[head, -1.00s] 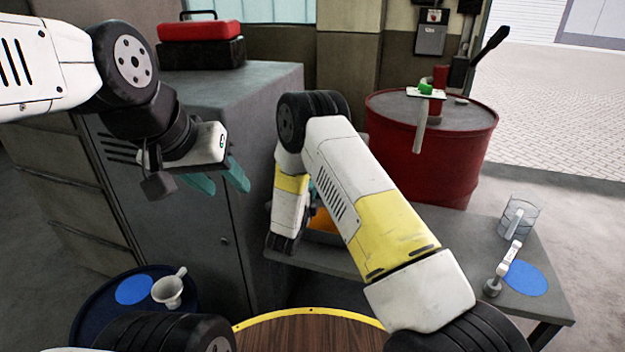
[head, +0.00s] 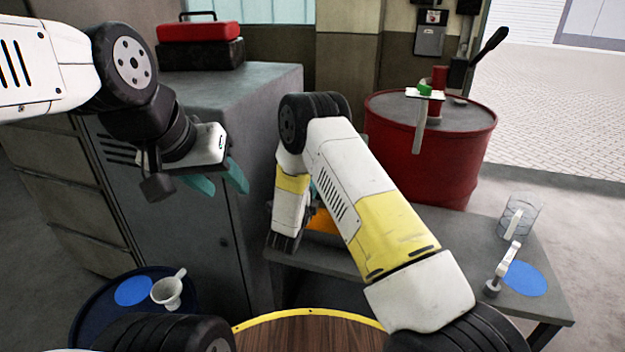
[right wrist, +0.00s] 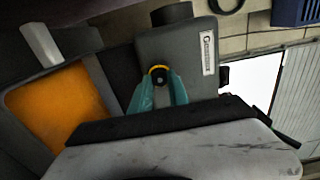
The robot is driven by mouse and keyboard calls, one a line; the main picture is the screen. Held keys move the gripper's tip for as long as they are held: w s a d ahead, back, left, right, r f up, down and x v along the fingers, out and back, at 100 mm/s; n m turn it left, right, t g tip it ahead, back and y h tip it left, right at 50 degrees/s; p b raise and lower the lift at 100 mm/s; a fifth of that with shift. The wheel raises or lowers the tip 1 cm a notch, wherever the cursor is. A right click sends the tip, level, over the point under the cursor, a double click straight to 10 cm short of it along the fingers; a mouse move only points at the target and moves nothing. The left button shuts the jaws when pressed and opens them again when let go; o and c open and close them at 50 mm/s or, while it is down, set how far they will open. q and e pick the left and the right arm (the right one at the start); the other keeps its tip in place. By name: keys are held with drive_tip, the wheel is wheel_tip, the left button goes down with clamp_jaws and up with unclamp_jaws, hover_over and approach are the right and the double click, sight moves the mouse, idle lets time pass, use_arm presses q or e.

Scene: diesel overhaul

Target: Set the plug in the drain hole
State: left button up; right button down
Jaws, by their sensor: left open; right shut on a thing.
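My right gripper (right wrist: 159,88) shows in the right wrist view with its two teal fingers closed in on a small dark round piece (right wrist: 160,77), which looks like the plug. A yellow ring (right wrist: 159,68) surrounds it, against a dark grey block (right wrist: 185,52) with a white label. I cannot tell whether the plug is inside a hole or just in front of it; the drain hole itself is not clearly visible. In the head view my right arm hides its fingers and the plug. My left gripper (head: 222,183) is open and empty in front of the grey cabinet (head: 265,110).
An orange-bottomed tray (head: 322,222) sits on the grey bench (head: 462,238). The bench also holds a clear beaker (head: 520,215) and a blue disc (head: 525,279). A red drum (head: 430,150) stands behind. A white funnel-like cup (head: 168,293) stands on a dark blue drum at lower left.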

drive_tip(key=c, duration=1.2)
unclamp_jaws()
drive_tip(key=shift+v, duration=3.9)
